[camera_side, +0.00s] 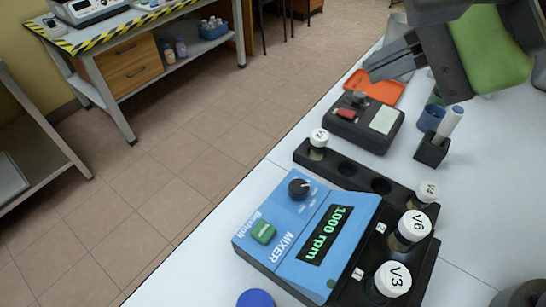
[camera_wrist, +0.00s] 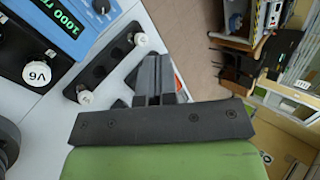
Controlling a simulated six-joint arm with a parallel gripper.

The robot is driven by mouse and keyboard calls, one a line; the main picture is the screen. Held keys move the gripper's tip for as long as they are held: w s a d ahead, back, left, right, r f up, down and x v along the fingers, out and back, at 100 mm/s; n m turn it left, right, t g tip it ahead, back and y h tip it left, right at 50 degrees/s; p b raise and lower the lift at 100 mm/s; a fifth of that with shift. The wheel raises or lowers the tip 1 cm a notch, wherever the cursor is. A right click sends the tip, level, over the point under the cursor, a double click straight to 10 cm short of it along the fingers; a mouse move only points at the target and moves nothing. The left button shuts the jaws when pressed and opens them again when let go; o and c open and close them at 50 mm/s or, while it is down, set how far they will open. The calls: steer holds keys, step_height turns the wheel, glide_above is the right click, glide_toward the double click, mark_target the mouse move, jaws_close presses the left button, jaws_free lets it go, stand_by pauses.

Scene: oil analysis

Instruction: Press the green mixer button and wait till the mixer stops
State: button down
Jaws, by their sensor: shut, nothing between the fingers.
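The blue mixer (camera_side: 290,238) stands on the white bench in the side view, its display (camera_side: 326,236) reading 1000 rpm in green. Its green button (camera_side: 263,233) is at the left of its top face, below a black knob (camera_side: 299,188). Part of the mixer (camera_wrist: 92,12) shows at the top left of the wrist view; the green button is out of that view. My gripper (camera_side: 378,68) is shut and empty, up at the top right of the side view, well away from the button. In the wrist view its fingers (camera_wrist: 158,68) are together.
White-capped vials V6 (camera_side: 413,226) and V3 (camera_side: 392,279) stand at the mixer's right side. A black rack (camera_side: 345,168) holds vials V2 and V4. Behind it are a black device (camera_side: 372,125), an orange tray (camera_side: 381,85) and a pen holder (camera_side: 432,151).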

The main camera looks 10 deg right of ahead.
mark_target(263, 235)
steer(key=s+a+f+m+g+y, duration=0.1)
steer(key=s+a+f+m+y, duration=0.1)
steer(key=a+f, duration=0.6)
steer(key=s+a+m, duration=0.1)
steer(key=s+a, duration=0.1)
steer(key=a, duration=0.3)
steer(key=shift+s+f+m, duration=0.3)
steer(key=shift+s+f, duration=0.05)
steer(key=shift+f, duration=0.05)
steer(key=shift+d+f, duration=0.1)
steer(key=shift+f, duration=4.3)
steer(key=shift+f, duration=0.15)
steer(key=shift+f, duration=0.3)
steer(key=shift+f, duration=0.45)
steer(key=shift+r, duration=0.9)
